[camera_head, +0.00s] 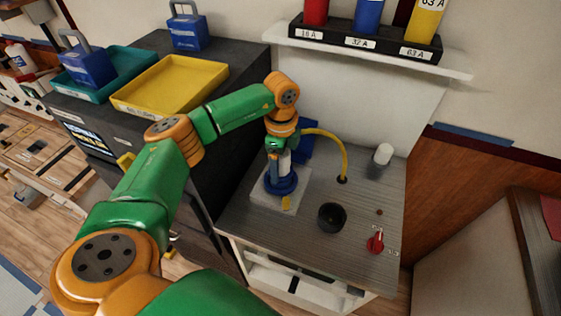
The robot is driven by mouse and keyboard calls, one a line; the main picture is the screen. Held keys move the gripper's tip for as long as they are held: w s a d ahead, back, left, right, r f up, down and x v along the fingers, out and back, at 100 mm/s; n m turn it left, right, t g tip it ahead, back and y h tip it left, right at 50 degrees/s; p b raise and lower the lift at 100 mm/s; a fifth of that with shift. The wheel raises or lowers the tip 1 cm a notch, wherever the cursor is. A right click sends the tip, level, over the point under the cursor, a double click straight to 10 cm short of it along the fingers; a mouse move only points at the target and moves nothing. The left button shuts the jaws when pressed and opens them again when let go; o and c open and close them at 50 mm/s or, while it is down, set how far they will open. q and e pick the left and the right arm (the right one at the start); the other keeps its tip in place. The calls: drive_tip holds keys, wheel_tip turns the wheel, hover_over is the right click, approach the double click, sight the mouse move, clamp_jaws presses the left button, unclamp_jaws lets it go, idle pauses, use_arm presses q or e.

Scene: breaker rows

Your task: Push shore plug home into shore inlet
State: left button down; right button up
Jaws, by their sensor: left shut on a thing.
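My left gripper (281,150) points down over the grey-topped cabinet and is shut on the shore plug (284,166), of which a pale part shows below the fingers. A yellow cable runs from near the gripper to a hole in the worktop. Directly below the plug is the blue round shore inlet (281,186), on a light grey block (260,198), with a yellow tab at its front. The plug stands about upright and appears lined up with the inlet. I cannot tell how deep it sits, as the gripper hides much of it. My right gripper is not in view.
A black round cup (332,217), a red knob (376,241) and a white cylinder (383,154) stand to the right on the worktop (312,252). Yellow (172,84) and teal trays lie on the dark cabinet at left. A shelf (380,50) with coloured cylinders is behind.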

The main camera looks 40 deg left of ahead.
use_arm(q)
drive_tip(key=shift+f+b, duration=0.7)
drive_tip(key=shift+f, duration=0.35)
unclamp_jaws()
wheel_tip(320, 180, up, 7)
drive_tip(key=shift+d+r+b, duration=0.1)
drive_tip(key=shift+b, duration=0.75)
